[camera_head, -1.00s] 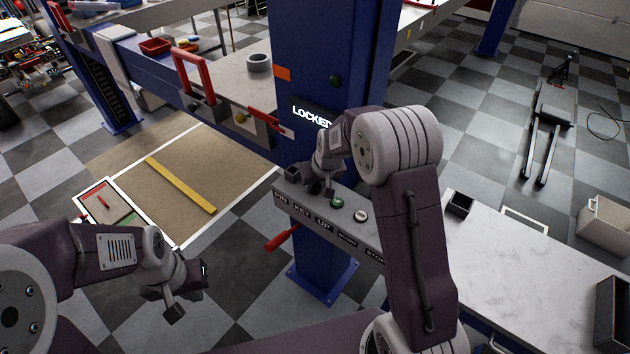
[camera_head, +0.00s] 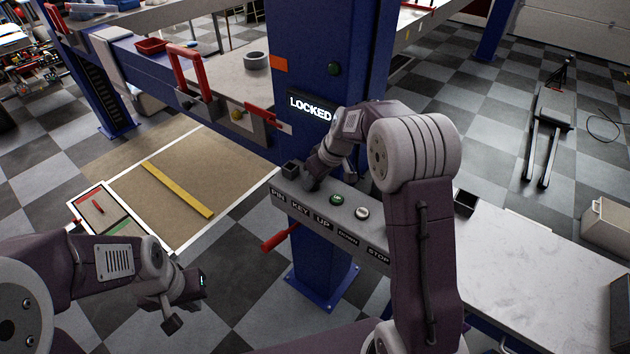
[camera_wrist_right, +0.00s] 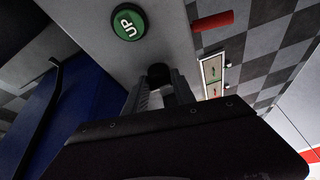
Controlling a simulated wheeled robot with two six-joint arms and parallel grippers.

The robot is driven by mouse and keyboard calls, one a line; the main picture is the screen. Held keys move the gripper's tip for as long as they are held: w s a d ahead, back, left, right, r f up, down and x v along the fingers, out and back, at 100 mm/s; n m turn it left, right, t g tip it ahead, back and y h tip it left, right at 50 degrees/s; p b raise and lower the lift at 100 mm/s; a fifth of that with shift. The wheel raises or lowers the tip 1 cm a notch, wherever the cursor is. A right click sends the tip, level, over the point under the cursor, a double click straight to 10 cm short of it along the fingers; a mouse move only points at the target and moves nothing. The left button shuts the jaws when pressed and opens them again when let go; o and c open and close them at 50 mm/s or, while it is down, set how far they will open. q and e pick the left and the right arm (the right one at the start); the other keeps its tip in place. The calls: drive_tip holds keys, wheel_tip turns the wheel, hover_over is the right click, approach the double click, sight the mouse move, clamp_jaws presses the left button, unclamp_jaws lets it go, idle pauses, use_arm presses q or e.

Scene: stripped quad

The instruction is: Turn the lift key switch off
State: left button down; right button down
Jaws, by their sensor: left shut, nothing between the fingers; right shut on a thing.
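The lift key switch shows in the right wrist view as a dark round knob (camera_wrist_right: 158,70) at the fingertips. I cannot tell which way the key points. A sign on the blue post reads LOCKED (camera_head: 311,109). My left gripper (camera_head: 172,322) is shut and empty, low at the left, away from the panel.
A green UP button (camera_head: 336,199) and a pale button (camera_head: 362,212) sit right of the key. A small dark box (camera_head: 290,170) stands above the PIN label. A red handle (camera_head: 280,237) sticks out below the panel. A pale bench (camera_head: 530,270) lies to the right.

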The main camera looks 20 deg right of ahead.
drive_tip(key=shift+r, duration=0.1)
drive_tip(key=c, duration=1.1)
unclamp_jaws()
drive_tip(key=shift+d, duration=0.1)
drive_tip(key=v, duration=0.9)
drive_tip(key=shift+b, duration=0.3)
